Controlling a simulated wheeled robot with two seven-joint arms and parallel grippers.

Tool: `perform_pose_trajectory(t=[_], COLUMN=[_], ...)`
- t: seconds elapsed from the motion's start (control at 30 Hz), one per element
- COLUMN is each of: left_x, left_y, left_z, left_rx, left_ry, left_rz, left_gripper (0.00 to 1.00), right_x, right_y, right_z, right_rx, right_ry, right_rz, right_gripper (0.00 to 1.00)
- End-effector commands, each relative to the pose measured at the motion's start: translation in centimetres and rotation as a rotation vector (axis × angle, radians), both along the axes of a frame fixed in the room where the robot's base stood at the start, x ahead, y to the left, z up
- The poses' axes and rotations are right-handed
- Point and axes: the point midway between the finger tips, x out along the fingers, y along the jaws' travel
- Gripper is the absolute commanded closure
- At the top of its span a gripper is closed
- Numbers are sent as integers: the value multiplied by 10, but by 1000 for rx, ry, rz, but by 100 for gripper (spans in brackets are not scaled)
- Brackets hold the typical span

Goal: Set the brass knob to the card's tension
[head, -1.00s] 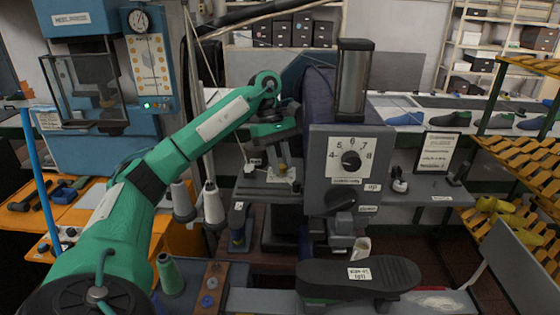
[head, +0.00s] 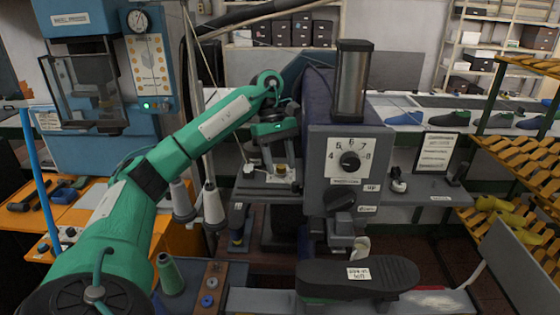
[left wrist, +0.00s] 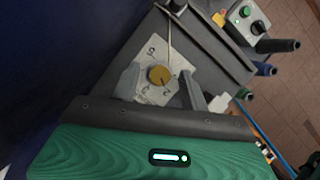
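The brass knob (head: 280,169) sits on a white dial plate (head: 287,179) on the machine's shelf, left of the grey machine head. In the left wrist view the brass knob (left wrist: 159,76) shows a dark line across its top, and the plate (left wrist: 148,94) has marks too small to read surely. My left gripper (left wrist: 160,84) is open, its two grey fingers apart on either side of the knob in the picture, with visible gaps; contact does not show. A framed card (head: 435,152) stands right of the machine; its text is too small to read. My right gripper is not in view.
A larger black knob (head: 350,161) on a white scale marked about 4 to 8 is on the machine head (head: 318,180). Thread cones (head: 213,203) stand left of the shelf. A dark shoe sole (head: 358,275) lies in front.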

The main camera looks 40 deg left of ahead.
Motion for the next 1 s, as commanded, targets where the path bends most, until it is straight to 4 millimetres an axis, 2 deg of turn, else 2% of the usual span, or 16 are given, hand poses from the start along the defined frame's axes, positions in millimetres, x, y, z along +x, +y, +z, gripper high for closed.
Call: perform_pose_trajectory(t=[0.23,0.37,1.0], left_x=[0,1,10], left_y=[0,3,29], left_z=[1,8,76], left_rx=[1,1,1], left_ry=[2,0,-1], left_rz=[-1,0,0], left_gripper=[55,55,55], right_x=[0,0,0], right_y=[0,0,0], right_z=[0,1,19], right_rx=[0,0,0], right_ry=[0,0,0], right_rz=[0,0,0], right_gripper=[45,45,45])
